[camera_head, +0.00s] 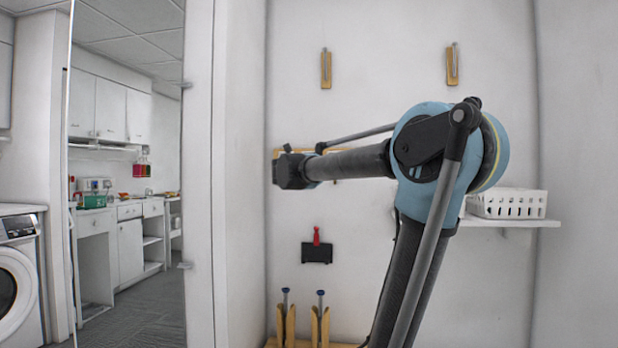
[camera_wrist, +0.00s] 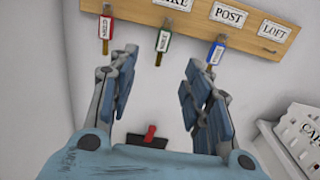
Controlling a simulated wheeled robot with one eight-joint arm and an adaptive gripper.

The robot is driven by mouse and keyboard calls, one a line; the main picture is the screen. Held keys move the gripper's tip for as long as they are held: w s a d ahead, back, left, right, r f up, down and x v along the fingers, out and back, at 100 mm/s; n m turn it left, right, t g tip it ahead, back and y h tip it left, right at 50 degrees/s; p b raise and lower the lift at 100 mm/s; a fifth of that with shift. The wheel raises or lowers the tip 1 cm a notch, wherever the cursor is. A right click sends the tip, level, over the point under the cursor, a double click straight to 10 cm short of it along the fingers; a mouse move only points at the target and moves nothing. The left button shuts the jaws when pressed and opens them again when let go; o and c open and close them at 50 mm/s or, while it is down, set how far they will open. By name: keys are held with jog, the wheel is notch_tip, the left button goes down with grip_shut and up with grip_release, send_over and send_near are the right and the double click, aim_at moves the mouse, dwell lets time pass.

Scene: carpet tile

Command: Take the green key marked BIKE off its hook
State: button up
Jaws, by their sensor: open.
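The green key (camera_wrist: 163,44) hangs from the wooden key board (camera_wrist: 262,42) in the wrist view, between a red key (camera_wrist: 105,30) on the left and a blue key (camera_wrist: 215,50) on the right. The writing on its small white tag is too small to read surely. The board label above it is cut off by the frame and ends in "KE". My gripper (camera_wrist: 160,66) is open and empty, its fingers apart on either side below the green key. The key shows between and beyond the fingertips. In the head view my arm covers most of the board (camera_head: 334,151) and the keys.
A white basket (camera_head: 508,203) stands on a wall shelf (camera_head: 520,223) at the right. A red clip (camera_head: 317,236) with a black piece (camera_head: 317,253) is on the wall below the board. Two wooden holders (camera_head: 326,70) (camera_head: 452,66) are higher up. Wooden stands (camera_head: 320,325) are below.

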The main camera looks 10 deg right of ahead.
jog(key=x, duration=1.5)
jog(key=shift+d, duration=0.3)
jog(key=shift+s+f, duration=0.1)
jog(key=c, duration=1.1)
